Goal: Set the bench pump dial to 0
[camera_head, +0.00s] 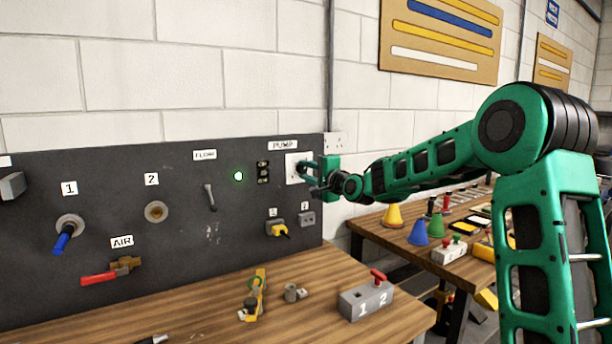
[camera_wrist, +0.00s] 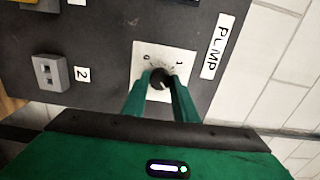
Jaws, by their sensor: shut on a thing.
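The pump dial is a small dark knob (camera_wrist: 159,76) on a white square plate (camera_wrist: 150,52). The plate also shows in the head view (camera_head: 291,168), under the PUMP label (camera_head: 283,145); there my gripper covers much of the knob. In the wrist view the plate carries a 0 at upper left and a 1 at upper right, with tick marks between. My gripper (camera_wrist: 161,84) has its two green fingers on either side of the knob, shut on it. I cannot tell which mark the dial points at.
The dark panel (camera_head: 120,190) also holds a green lamp (camera_head: 238,176), a FLOW lever (camera_head: 210,197), a red AIR valve handle (camera_head: 99,279) and sockets with a yellow plug (camera_head: 278,229). A wooden bench (camera_head: 215,318) below carries a grey switch box (camera_head: 366,299).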

